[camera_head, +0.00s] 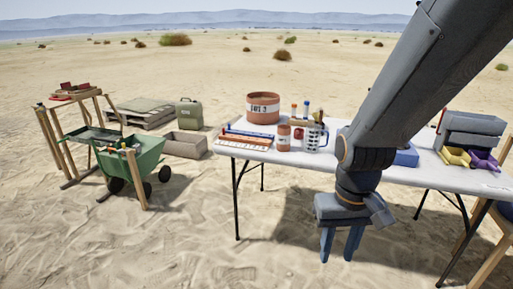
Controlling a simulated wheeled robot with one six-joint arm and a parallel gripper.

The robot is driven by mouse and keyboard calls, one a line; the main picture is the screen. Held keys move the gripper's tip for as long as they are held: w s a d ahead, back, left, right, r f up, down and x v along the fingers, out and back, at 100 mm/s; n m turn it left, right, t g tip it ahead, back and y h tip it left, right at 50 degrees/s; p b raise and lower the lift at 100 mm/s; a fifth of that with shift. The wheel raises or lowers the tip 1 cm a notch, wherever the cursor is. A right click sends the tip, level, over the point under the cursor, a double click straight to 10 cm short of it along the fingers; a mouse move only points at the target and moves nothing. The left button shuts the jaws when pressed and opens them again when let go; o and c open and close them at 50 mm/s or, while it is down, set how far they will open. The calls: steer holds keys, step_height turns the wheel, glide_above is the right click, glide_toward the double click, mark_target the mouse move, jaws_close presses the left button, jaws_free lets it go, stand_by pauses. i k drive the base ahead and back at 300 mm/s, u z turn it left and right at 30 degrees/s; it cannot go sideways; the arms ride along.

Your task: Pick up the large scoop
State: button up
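My gripper (339,250) hangs in front of the white folding table (410,175), near its front edge. Its two blue fingers point down and stand apart, with nothing visible between them. I cannot make out a large scoop for certain. Part of the tabletop is hidden behind my arm. A clear measuring jug (314,138) stands on the table left of my arm.
An orange bucket (263,115) and an orange cup (283,141) stand on the table's left. Yellow (455,157) and purple (484,161) bins sit at its right. A green wheelbarrow (140,160) stands at left. Sand in front is clear.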

mark_target(299, 133)
steer(key=z, duration=0.55)
steer(key=k, duration=0.15)
steer(key=u, duration=1.55)
steer(key=i, duration=1.95)
steer(key=z, duration=1.45)
steer(key=i, duration=0.7)
steer(key=z, duration=0.6)
